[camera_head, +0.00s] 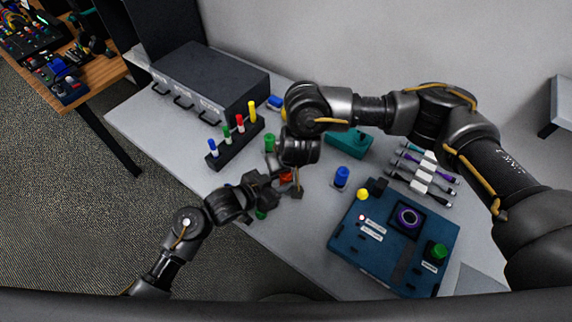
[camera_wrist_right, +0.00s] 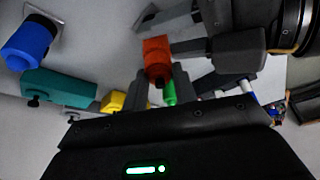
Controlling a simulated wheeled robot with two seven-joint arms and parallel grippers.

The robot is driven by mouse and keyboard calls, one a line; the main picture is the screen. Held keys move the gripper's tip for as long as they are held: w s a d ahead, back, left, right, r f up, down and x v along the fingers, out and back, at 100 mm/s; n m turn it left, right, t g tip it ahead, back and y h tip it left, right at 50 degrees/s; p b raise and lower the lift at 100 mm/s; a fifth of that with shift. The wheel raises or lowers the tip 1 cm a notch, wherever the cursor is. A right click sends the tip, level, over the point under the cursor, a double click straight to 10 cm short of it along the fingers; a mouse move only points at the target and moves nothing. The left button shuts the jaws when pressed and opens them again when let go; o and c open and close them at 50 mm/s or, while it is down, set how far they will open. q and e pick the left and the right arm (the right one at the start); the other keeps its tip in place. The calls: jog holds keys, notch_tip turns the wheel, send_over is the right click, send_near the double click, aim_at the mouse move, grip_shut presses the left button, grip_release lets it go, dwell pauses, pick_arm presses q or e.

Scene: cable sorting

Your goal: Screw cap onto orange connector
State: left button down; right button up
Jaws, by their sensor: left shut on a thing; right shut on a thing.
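The orange connector (camera_head: 286,177) is held above the table near its front-left edge, between my two grippers. In the right wrist view it is an orange block (camera_wrist_right: 157,55) with a darker lower part. My left gripper (camera_head: 272,182) is shut on it from the side; its fingers (camera_wrist_right: 192,46) show in the right wrist view. My right gripper (camera_wrist_right: 158,85) is directly below the block there, its fingers close around the darker lower part, which I take to be the cap. The cap is mostly hidden, so I cannot tell how far it is seated.
A blue connector (camera_head: 342,176), a teal box (camera_head: 349,144) and a green connector (camera_head: 270,142) stand nearby. A pen rack (camera_head: 236,146) and grey drawer box (camera_head: 210,82) are behind left. A blue panel box (camera_head: 385,270) and several cables (camera_head: 424,172) lie to the right.

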pick_arm(q)
jog(key=shift+a, duration=0.1)
pick_arm(e)
jog(key=o, duration=0.9)
jog(key=shift+r, duration=2.25)
jog(key=shift+c, duration=0.3)
